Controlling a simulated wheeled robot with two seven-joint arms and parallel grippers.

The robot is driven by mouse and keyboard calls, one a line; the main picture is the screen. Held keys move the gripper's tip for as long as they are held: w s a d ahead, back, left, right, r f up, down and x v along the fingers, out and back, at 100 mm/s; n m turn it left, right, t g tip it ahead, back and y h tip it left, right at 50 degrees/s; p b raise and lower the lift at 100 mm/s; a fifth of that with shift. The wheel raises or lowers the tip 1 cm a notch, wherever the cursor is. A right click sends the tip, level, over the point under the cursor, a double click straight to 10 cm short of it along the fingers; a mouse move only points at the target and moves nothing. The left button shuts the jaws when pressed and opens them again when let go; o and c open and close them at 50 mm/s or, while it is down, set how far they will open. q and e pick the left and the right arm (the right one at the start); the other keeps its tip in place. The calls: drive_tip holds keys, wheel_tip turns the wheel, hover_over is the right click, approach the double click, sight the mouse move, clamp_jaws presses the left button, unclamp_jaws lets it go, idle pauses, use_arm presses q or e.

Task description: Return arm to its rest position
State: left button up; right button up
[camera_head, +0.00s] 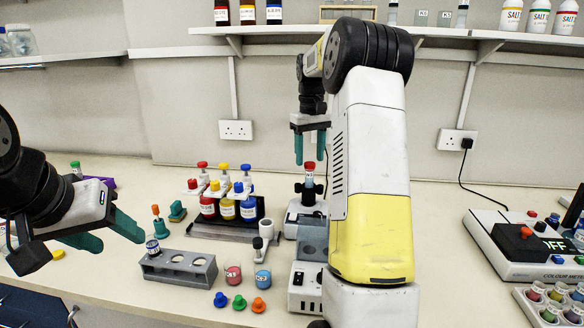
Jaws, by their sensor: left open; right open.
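My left gripper (119,243) comes in from the left edge with its two green fingers apart and nothing between them. It is above the bench, left of the grey three-hole rack (207,279). My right gripper (309,159) points down at the centre with its fingers apart. Its fingertips appear just above or around the top of a red-capped tube (309,181), which stands upright on a small bench device (293,215). I cannot tell whether they touch the cap. My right arm's white and yellow link hides the bench behind it.
A rack of red, yellow and blue bottles (248,211) stands left of the device. Two small vials (263,280) and loose coloured caps (239,303) lie in front. A colour meter (525,243) is at the right. A shelf (440,31) runs above.

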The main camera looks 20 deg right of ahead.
drive_tip(key=shift+s+a+r, duration=0.1)
drive_tip(key=shift+r, duration=0.8)
drive_tip(key=s+a+r+t, duration=0.1)
drive_tip(key=s+a+r, duration=0.15)
drive_tip(key=s, duration=0.25)
drive_tip(key=s+a+r+t+y, duration=0.1)
drive_tip(key=s+a+r, duration=0.1)
drive_tip(key=s+a, duration=0.25)
drive_tip(key=s+a+r+t, duration=0.1)
drive_tip(key=s+a+r, duration=0.15)
drive_tip(key=s, duration=0.35)
drive_tip(key=s+a+f+t, duration=0.1)
drive_tip(key=s+a, duration=0.1)
drive_tip(key=s, duration=0.3)
drive_tip(key=s+a+f+m+t, duration=0.1)
drive_tip(key=s+a+f, duration=0.1)
drive_tip(key=s, duration=0.2)
drive_tip(key=s+a+f+t+y, duration=0.1)
drive_tip(key=s+a+f, duration=0.1)
drive_tip(key=s, duration=0.3)
drive_tip(key=shift+s+a+f+m, duration=0.25)
drive_tip(key=shift+s+a+m, duration=0.05)
